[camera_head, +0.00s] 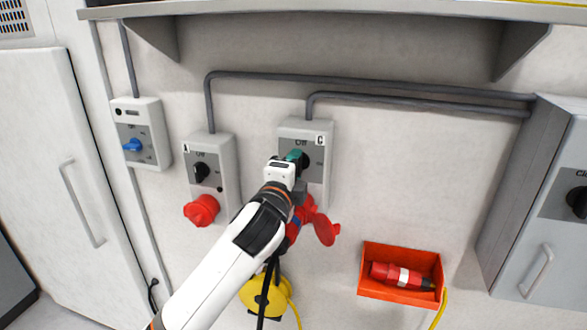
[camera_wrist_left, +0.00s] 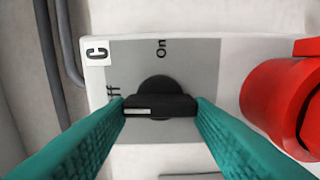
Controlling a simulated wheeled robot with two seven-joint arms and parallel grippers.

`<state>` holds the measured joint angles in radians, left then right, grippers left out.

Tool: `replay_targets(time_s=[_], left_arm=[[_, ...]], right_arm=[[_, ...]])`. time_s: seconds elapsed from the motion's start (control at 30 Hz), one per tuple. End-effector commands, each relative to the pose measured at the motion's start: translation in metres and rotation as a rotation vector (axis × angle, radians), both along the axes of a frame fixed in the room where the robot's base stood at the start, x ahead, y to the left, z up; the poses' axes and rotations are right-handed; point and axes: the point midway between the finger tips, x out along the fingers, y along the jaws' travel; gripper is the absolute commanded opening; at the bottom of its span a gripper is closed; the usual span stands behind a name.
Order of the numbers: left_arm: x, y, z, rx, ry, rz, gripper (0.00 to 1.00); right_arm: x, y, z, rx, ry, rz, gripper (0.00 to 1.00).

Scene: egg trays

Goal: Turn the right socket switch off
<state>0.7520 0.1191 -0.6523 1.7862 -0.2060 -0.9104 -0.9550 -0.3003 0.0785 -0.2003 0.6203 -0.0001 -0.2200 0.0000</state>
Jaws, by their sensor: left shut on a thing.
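The right socket box (camera_head: 292,126) is grey, with a panel marked "Off" and "On" and a "C" label (camera_wrist_left: 97,51). Its black rotary switch (camera_wrist_left: 160,105) sits between the teal fingers of my left gripper (camera_head: 296,157). The fingers touch both ends of the switch bar in the left wrist view (camera_wrist_left: 160,108). The bar lies left to right there, its white mark at the end by the partly hidden "Off" label; "On" (camera_wrist_left: 161,47) is at the top. A red socket (camera_wrist_left: 290,95) shows to the right. My right gripper is not in view.
The left socket box (camera_head: 222,150), marked "A", has a black switch and a red socket (camera_head: 202,210). A box with a blue switch (camera_head: 150,115) is further left. An orange bin (camera_head: 372,291) holds a red plug (camera_head: 398,275). A shelf (camera_head: 340,8) overhangs the wall.

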Motion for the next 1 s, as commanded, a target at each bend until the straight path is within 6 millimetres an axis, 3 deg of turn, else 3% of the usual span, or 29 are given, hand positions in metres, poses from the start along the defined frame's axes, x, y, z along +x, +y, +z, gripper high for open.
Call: replay_targets(time_s=[0.6, 0.63, 0.73, 1.0], left_arm=[[0.0002, 0.0003, -0.0009, -0.04, 0.013, 0.001, 0.24], [0.0002, 0.0002, -0.0009, -0.04, 0.013, 0.001, 0.5], [0.0002, 0.0002, -0.0009, -0.039, 0.013, 0.001, 0.67], [-0.0001, 0.0001, -0.0006, -0.038, 0.011, 0.0, 0.69]], right_arm=[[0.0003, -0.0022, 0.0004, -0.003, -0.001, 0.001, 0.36], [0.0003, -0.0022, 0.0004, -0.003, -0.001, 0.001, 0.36], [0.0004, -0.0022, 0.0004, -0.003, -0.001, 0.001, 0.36], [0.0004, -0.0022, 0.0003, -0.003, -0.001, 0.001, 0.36]])
